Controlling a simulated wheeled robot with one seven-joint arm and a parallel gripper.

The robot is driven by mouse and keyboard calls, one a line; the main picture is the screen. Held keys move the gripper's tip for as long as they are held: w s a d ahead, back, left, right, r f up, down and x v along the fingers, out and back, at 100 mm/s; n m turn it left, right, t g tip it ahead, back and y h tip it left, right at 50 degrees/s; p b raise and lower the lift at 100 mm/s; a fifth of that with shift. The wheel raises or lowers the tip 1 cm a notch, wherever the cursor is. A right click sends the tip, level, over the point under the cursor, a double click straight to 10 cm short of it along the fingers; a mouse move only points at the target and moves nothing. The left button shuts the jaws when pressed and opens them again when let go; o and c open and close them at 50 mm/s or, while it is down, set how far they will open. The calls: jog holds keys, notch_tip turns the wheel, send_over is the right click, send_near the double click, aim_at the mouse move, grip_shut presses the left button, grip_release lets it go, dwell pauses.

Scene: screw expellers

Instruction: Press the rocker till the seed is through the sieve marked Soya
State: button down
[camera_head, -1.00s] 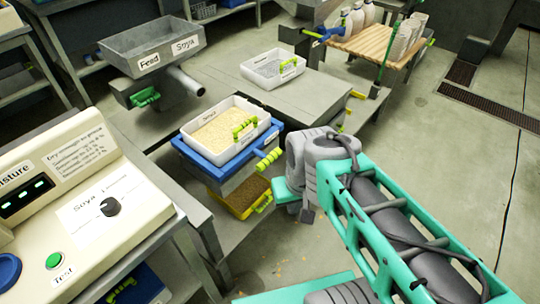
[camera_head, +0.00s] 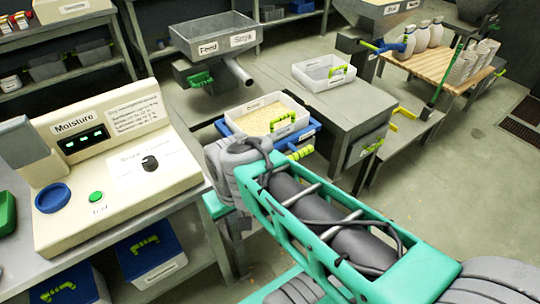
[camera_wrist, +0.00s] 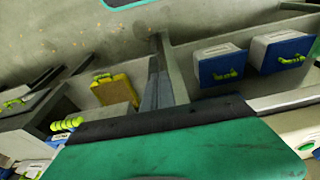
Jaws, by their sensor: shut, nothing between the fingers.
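A white tray (camera_head: 303,105) of pale yellow seed (camera_head: 262,118) sits in a blue frame (camera_head: 315,125) with a ribbed green handle (camera_head: 300,153). Its small label is too small to read. I cannot tell whether this frame is the rocker or the sieve. Behind it stands a grey hopper (camera_head: 190,35) labelled Feed and Soya, with a round spout. My gripper (camera_head: 216,206) shows as a teal part below my wrist, left of the handle and apart from it, mostly hidden by my arm. In the wrist view, its teal body (camera_wrist: 180,150) fills the bottom; it is shut and empty.
A cream moisture meter (camera_head: 110,165) with a knob and green button stands on the left bench. Blue bins (camera_head: 150,250) sit below it. Another white tray (camera_head: 335,68) stands on the grey table.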

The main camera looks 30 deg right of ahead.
jog(key=shift+a, duration=0.25)
jog(key=w+d+t+y+b, duration=0.15)
jog(key=w+d+t, duration=0.4)
jog(key=d, duration=0.95)
jog(key=s+d+r+t, duration=0.1)
jog(key=s+d+r, duration=0.1)
jog(key=d, duration=0.5)
jog(key=s+d+r+t+h, duration=0.1)
jog(key=s+d+r+t, duration=0.1)
jog(key=d, duration=0.6)
jog(key=shift+r, duration=0.55)
jog(key=shift+t, duration=0.25)
